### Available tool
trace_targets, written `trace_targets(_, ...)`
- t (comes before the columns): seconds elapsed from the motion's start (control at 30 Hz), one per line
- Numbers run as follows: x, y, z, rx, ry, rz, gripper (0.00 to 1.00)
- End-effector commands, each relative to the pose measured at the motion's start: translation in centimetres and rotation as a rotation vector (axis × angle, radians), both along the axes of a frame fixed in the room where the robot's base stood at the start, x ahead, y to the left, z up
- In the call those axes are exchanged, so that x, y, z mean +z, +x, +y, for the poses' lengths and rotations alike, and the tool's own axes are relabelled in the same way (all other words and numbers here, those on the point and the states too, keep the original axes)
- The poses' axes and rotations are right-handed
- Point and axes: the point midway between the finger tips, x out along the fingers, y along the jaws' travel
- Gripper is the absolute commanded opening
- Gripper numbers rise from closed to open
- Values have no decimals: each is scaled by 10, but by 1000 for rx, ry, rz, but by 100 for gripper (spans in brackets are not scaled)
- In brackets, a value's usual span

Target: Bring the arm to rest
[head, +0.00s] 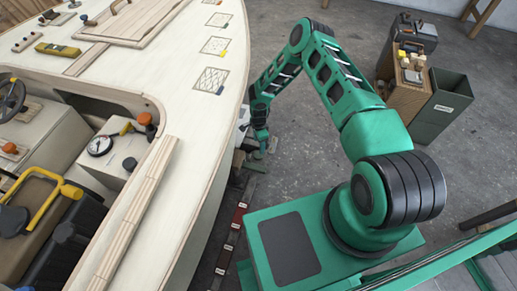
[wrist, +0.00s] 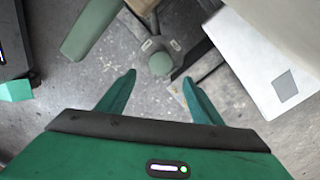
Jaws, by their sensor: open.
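My green arm reaches from its base over to the side of the plywood hull (head: 222,150) and hangs down there. My gripper (head: 263,148) is small in the head view, low beside the hull and pointing toward the floor.
A pale panel with a grey square (wrist: 286,88) is close on the right in the wrist view. A green bar (wrist: 92,30) lies at upper left. A wooden cabinet (head: 407,97) and a dark green bin (head: 445,103) stand back right. Open floor (head: 300,130) lies between.

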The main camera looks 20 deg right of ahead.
Motion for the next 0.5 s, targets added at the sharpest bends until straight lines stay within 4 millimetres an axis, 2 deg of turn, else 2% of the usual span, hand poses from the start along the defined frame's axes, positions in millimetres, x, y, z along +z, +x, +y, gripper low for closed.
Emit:
trace_targets(0.17, 10, 0, 0, 0, -1, 1, 60)
trace_targets(0.5, 11, 0, 0, 0, -1, 1, 60)
